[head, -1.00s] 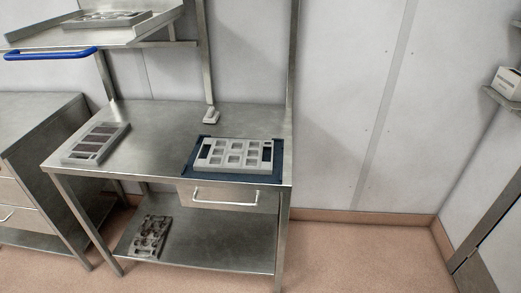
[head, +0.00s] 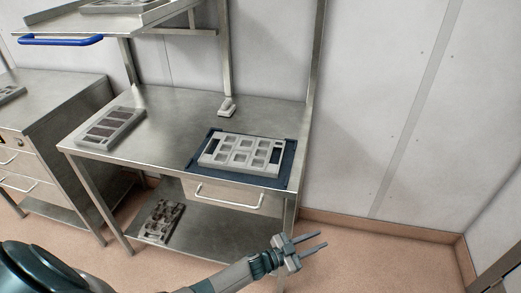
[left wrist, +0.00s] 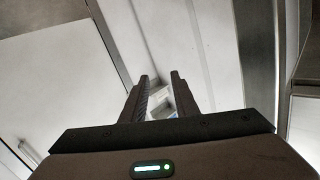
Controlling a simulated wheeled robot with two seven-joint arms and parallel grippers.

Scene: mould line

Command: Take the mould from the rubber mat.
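A light grey mould (head: 243,151) with several square pockets lies flat on the dark blue rubber mat (head: 284,171) at the front right of the steel table. My left gripper (head: 318,241) is in front of the table, lower in the picture than the mat and apart from it. Its two fingers stand apart with nothing between them. In the left wrist view the fingers (left wrist: 161,95) are also apart, with wall and steel frame beyond them. The mould does not show there. My right gripper is not in view.
Another mould (head: 108,126) with dark pockets lies at the table's left. A dark, cluttered mould (head: 161,220) lies on the lower shelf. A drawer with a handle (head: 228,202) is under the mat. A tilted upper shelf has a blue handle (head: 60,41). The table's middle is clear.

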